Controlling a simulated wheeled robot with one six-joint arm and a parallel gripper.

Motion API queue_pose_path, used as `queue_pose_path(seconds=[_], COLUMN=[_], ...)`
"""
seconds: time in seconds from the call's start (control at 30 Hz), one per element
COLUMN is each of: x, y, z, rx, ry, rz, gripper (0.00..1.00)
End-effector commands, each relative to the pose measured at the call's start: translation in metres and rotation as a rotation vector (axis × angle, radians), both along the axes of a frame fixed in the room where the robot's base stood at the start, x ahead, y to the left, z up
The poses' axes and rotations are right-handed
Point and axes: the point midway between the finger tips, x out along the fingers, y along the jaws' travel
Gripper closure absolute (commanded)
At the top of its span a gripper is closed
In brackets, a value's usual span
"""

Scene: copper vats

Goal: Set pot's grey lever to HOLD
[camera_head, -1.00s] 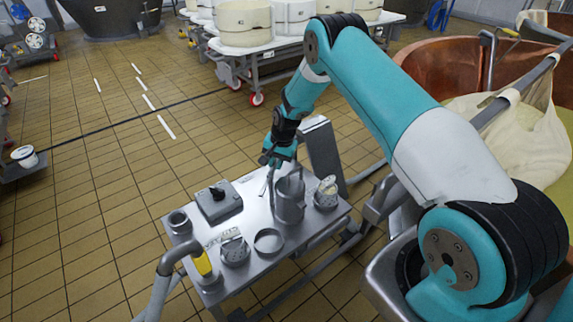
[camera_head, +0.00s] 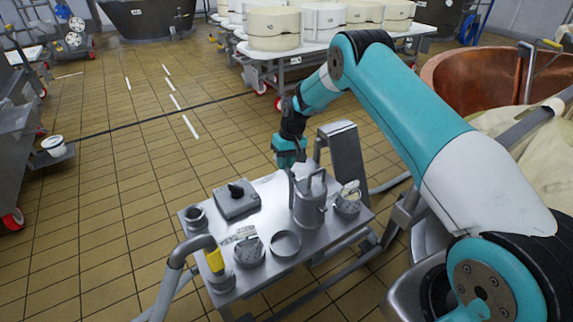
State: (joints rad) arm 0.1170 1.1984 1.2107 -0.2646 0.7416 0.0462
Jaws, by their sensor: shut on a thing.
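The pot (camera_head: 309,207) is a grey metal can with a tall loop handle. It stands upright at the back right of a steel trolley top. A thin grey upright bar, seemingly its lever (camera_head: 292,188), shows at the pot's left side. My gripper (camera_head: 290,166) is beyond and above the pot's left side, pointing down. Its jaws are shut at the bar's upper end, small and partly hidden. The HOLD marking cannot be read, so I cannot tell the lever's setting.
A grey box with a black knob (camera_head: 237,200) is left of the pot. An open ring-shaped dish (camera_head: 286,244), a perforated cup (camera_head: 249,250) and another filled cup (camera_head: 348,199) stand close by. A grey upright panel (camera_head: 344,160) rises behind. A copper vat (camera_head: 470,80) is at right.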

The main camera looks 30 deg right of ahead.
Motion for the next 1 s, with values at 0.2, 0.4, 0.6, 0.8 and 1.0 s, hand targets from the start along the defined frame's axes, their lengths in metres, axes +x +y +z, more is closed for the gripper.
queue_pose_path(seconds=[0.2, 0.4, 0.6, 0.8, 1.0], x=[0.0013, 0.0012, 0.0011, 0.0011, 0.0006], y=[0.0041, 0.0057, 0.0062, 0.0065, 0.0062], z=[0.0003, 0.0007, 0.0009, 0.0011, 0.0006], rx=[0.000, 0.000, 0.000, 0.001, 0.001], ry=[-0.005, -0.005, -0.005, -0.005, -0.003], rz=[0.082, 0.112, 0.119, 0.120, 0.118], gripper=[1.00, 1.00, 1.00, 1.00, 0.72])
